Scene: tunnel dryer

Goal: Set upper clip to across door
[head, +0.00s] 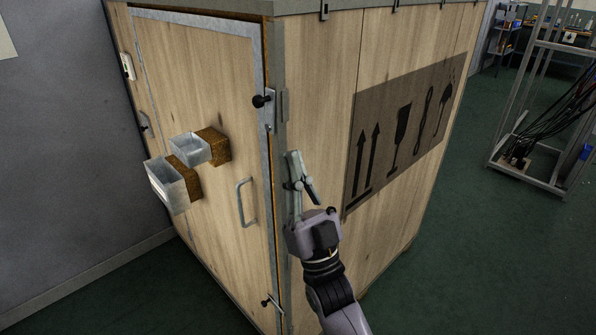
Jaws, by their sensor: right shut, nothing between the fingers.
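The upper clip (262,101) has a black knob and sits on a small metal plate at the upper part of the door's right edge. Its knob points left, over the door's metal frame; I cannot tell exactly how its bar lies. The wooden door (200,85) with a grey metal frame looks closed. My right gripper (298,168) is shut and empty. It is below and right of the upper clip, in front of the crate's corner, and apart from the clip. My left gripper is not in view.
A metal door handle (244,203) and a lower clip (270,302) are on the door's right side. A metal rack with cables (545,110) stands at the right. Green floor is free at lower right.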

